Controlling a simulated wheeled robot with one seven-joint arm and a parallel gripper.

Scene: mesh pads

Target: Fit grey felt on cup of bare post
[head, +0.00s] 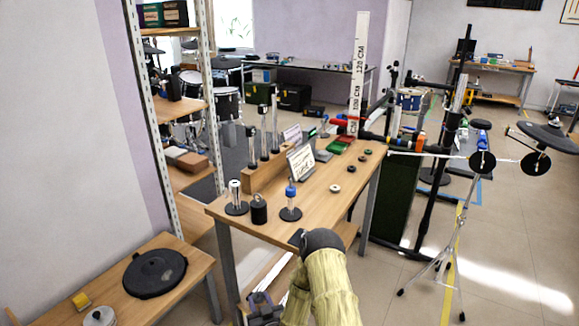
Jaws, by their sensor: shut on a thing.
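My arm reaches in from the bottom, and my gripper (262,308) is a dark shape low at the left of the yellowish sleeve, in front of and below the wooden table's front edge. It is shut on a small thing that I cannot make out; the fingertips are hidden. A post with a pale metal top (235,193) stands on a round black base at the table's front left corner. A second post (291,196) with a blue top stands to its right. Several small discs lie along the right side, the nearest one white (335,188). I cannot pick out the grey felt.
A black cylinder (259,208) stands between the two posts. A wooden block (262,176) with tall metal posts and a sign card (301,163) stand behind. The wooden table (318,214) is clear at front right. A low bench (190,268) is at left.

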